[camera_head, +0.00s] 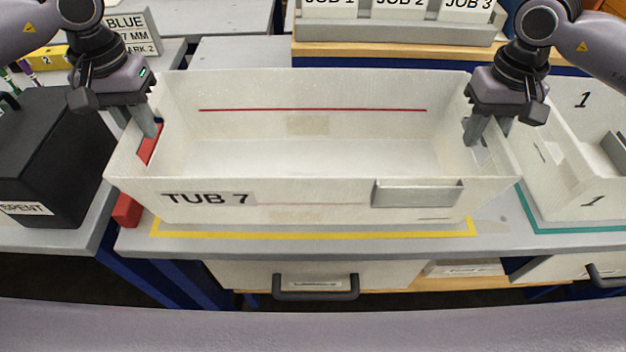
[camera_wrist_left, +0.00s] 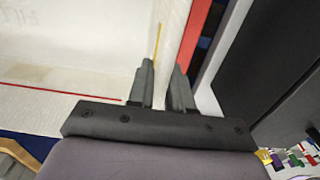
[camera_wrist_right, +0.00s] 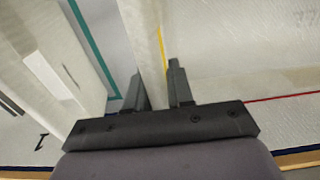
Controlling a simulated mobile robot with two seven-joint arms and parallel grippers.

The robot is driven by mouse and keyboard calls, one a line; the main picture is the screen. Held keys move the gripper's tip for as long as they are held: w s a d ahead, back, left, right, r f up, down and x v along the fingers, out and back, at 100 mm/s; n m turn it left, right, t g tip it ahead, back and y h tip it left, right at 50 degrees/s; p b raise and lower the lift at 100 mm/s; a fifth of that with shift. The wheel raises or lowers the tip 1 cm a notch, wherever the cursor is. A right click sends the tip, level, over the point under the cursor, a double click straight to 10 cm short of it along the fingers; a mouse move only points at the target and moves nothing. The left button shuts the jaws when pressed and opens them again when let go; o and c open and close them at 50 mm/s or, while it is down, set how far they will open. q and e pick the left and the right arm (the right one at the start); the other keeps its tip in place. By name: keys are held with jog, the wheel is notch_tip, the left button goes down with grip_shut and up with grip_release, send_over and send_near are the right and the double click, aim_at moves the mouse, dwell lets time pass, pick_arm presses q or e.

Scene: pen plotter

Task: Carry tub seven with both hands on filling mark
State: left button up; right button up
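Tub 7 (camera_head: 310,192) is a long white open box with a red line (camera_head: 312,110) along its inner back wall. Its inside looks empty. It stands over a yellow outline (camera_head: 320,235) on the grey bench; I cannot tell whether its base touches. My left gripper (camera_head: 138,128) straddles its left wall, one finger inside and one outside, with a narrow gap filled by the wall (camera_wrist_left: 172,35). My right gripper (camera_head: 485,130) straddles the right wall the same way; that wall (camera_wrist_right: 145,45) shows between the fingers in the right wrist view.
A red bar (camera_head: 127,210) lies close to the tub's left side. A black SPENT box (camera_head: 45,150) stands further left. A white bin marked 1 (camera_head: 585,175) stands close on the right above a teal outline (camera_head: 575,230). JOB holders (camera_head: 400,30) stand behind.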

pick_arm(q)
jog(key=o, duration=0.3)
jog(key=shift+d, duration=0.15)
pick_arm(e)
jog(key=o, duration=0.4)
jog(key=shift+a, duration=0.2)
jog(key=shift+c, duration=0.2)
pick_arm(q)
jog(key=shift+o, duration=0.2)
pick_arm(e)
jog(key=shift+d, duration=0.1)
jog(key=shift+d+r, duration=0.1)
jog(key=shift+d, duration=0.05)
notch_tip(320, 180, up, 12)
pick_arm(q)
notch_tip(320, 180, up, 12)
